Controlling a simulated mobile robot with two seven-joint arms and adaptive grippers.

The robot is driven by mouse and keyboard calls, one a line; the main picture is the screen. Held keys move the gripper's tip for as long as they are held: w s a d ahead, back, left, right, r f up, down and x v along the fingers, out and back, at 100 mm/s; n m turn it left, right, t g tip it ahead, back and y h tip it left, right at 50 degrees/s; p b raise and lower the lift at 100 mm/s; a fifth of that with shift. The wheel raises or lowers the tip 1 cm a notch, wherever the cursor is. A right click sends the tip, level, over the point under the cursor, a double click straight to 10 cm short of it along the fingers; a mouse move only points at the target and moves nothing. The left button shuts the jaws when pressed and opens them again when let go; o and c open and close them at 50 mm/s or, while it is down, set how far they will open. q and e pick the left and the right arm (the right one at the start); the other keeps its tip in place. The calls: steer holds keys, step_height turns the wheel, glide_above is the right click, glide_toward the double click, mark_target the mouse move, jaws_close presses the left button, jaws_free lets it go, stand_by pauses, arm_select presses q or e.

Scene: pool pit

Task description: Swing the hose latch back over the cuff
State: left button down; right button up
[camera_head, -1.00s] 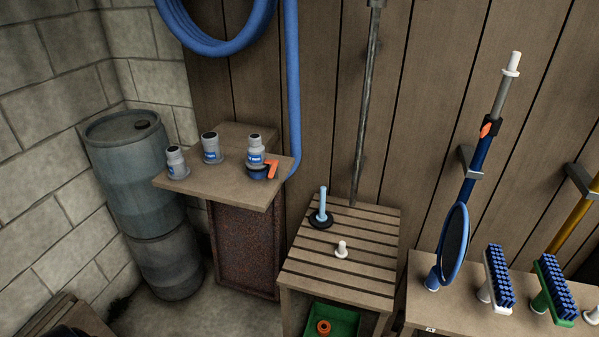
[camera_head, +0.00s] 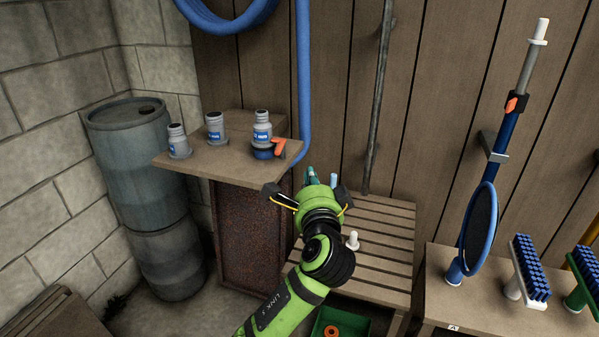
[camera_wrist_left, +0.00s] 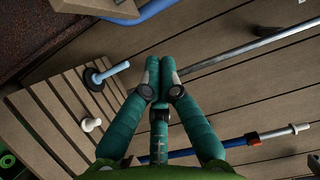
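The orange latch (camera_head: 280,147) sticks out to the right of the blue cuff (camera_head: 262,153) on the small wall shelf (camera_head: 215,162). A grey fitting with a blue label (camera_head: 262,128) stands upright in the cuff. My left gripper (camera_head: 312,177) is below and to the right of the latch, apart from it. In the left wrist view its teal fingers (camera_wrist_left: 160,72) are together with nothing visible between them. The latch and cuff are not visible in the left wrist view. My right gripper is in neither view.
Two more grey fittings (camera_head: 178,141) (camera_head: 215,127) stand on the shelf. The blue hose (camera_head: 304,85) hangs behind its right end. A slatted table (camera_head: 385,238) with a light-blue-handled tool (camera_wrist_left: 107,73) and a white peg (camera_head: 352,241) lies below my arm.

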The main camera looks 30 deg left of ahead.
mark_target(280, 152)
arm_select(q)
steer(key=w+a+p, duration=0.2)
steer(key=w+a, duration=0.4)
steer(key=a, duration=0.3)
steer(key=shift+a+p, duration=0.2)
steer(key=shift+p, duration=0.2)
steer(key=shift+f, duration=0.1)
steer(key=shift+s+a+m+t+h+p, duration=0.3)
steer(key=shift+s+a+h+p, duration=0.1)
steer(key=shift+a+p, duration=0.2)
steer(key=shift+s+a+m+t+h+p, duration=0.2)
steer(key=shift+s+a+m+h+p, duration=0.15)
steer(key=shift+a+p, duration=0.2)
steer(key=shift+d, duration=0.15)
